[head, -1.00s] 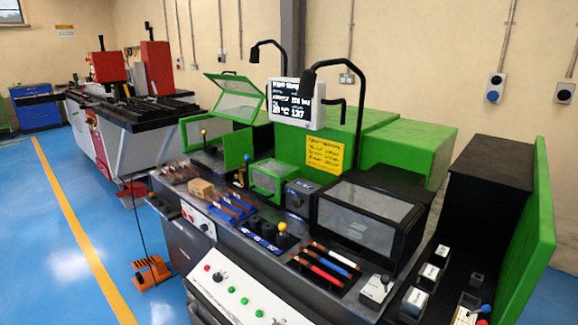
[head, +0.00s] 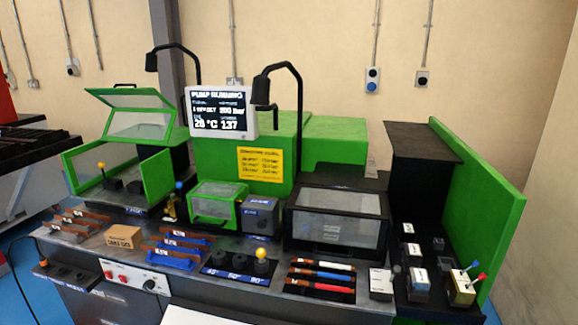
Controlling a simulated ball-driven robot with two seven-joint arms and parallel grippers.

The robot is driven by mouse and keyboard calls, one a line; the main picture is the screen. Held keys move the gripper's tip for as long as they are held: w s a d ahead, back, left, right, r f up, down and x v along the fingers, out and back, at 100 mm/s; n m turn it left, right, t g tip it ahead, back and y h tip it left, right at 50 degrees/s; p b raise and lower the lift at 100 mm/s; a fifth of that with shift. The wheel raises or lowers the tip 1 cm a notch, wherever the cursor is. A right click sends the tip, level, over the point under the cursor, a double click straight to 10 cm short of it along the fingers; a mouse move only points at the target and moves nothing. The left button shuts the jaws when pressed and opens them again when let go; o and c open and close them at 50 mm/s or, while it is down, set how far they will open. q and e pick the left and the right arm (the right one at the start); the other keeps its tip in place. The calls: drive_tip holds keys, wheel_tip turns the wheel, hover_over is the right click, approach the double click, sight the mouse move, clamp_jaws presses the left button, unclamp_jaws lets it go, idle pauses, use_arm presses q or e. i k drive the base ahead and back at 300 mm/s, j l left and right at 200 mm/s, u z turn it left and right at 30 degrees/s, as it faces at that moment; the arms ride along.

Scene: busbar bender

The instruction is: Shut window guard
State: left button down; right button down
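A green-framed guard with clear panes (head: 139,113) stands raised and tilted open at the back left of the machine, with a dark handle on its top edge. Below it is a green-sided bay (head: 157,175) with a yellow-knobbed lever inside. A smaller green-framed windowed box (head: 214,203) sits at the middle and looks closed. A black-framed box with a clear front window (head: 336,217) stands right of it and also looks closed. I cannot tell from labels which is the window guard. Neither of my grippers is in view.
A screen (head: 219,111) reading "PUMP RUNNING" and two black lamps (head: 262,90) rise above the bench. Copper bars on blue holders (head: 177,250), a cardboard box (head: 124,237) and red, white and blue-handled tools (head: 320,277) lie along the front. A green panel (head: 470,210) stands at the right.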

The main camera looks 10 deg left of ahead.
sight(120, 92)
drive_tip(key=j+z, duration=0.15)
drive_tip(key=j, duration=0.85)
drive_tip(key=j+z, duration=0.15)
drive_tip(key=j, duration=0.85)
drive_tip(key=k+j+z, duration=0.15)
drive_tip(key=j, duration=0.85)
drive_tip(key=j+z, duration=0.35)
drive_tip(key=j, duration=0.2)
drive_tip(key=j+z, duration=0.3)
drive_tip(key=j, duration=0.2)
drive_tip(key=k+j+z, duration=0.2)
drive_tip(key=j+z, duration=0.15)
drive_tip(key=j, duration=0.15)
drive_tip(key=j+u, duration=0.2)
drive_tip(key=j, duration=0.3)
drive_tip(key=u, duration=0.95)
drive_tip(key=i+u, duration=0.1)
drive_tip(key=u, duration=2.8)
drive_tip(key=l+u, duration=0.15)
drive_tip(key=u, duration=0.8)
drive_tip(key=l+u, duration=0.1)
drive_tip(key=u, duration=2.8)
drive_tip(key=k, duration=0.1)
